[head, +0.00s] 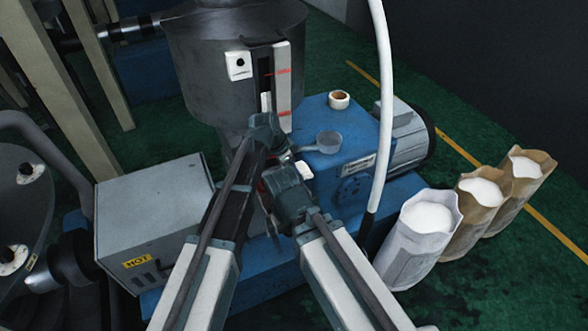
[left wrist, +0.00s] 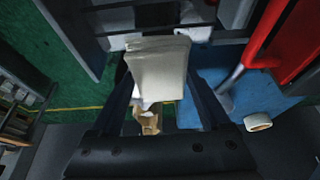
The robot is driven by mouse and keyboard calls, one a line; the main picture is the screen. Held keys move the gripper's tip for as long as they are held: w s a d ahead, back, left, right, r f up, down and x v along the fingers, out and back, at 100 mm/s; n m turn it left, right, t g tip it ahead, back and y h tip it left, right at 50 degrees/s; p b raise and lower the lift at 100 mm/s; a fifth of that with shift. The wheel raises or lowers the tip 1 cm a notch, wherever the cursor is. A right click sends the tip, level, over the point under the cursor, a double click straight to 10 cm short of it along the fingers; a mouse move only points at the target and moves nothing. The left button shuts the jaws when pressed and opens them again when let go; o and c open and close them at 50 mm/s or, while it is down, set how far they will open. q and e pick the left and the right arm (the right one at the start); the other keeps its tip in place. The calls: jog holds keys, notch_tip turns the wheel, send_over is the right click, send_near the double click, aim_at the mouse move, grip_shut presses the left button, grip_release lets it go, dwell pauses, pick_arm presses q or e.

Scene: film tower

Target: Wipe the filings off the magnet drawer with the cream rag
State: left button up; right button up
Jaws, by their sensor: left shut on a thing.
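The cream rag (left wrist: 158,68) is a folded pad between the two fingers of my left gripper (left wrist: 162,85), which is shut on it. Its far edge lies close to dark bars with pale gaps (left wrist: 150,15), which look like the magnet drawer; I cannot tell whether it touches them. Filings are too small to make out. In the head view my left gripper (head: 275,140) is at the hopper's foot, and the arms hide most of the drawer area. My right gripper (head: 287,188) is just below it; its fingers are not clear.
A grey hopper (head: 235,70) stands behind. A white hose (head: 385,110) hangs at right, near several open sacks (head: 423,225). A grey box marked HOT (head: 155,215) is at left.

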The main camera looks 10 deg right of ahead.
pick_arm(q)
jog(key=shift+r, duration=0.1)
notch_tip(320, 180, up, 3)
jog(key=p, duration=0.3)
dwell(0.3)
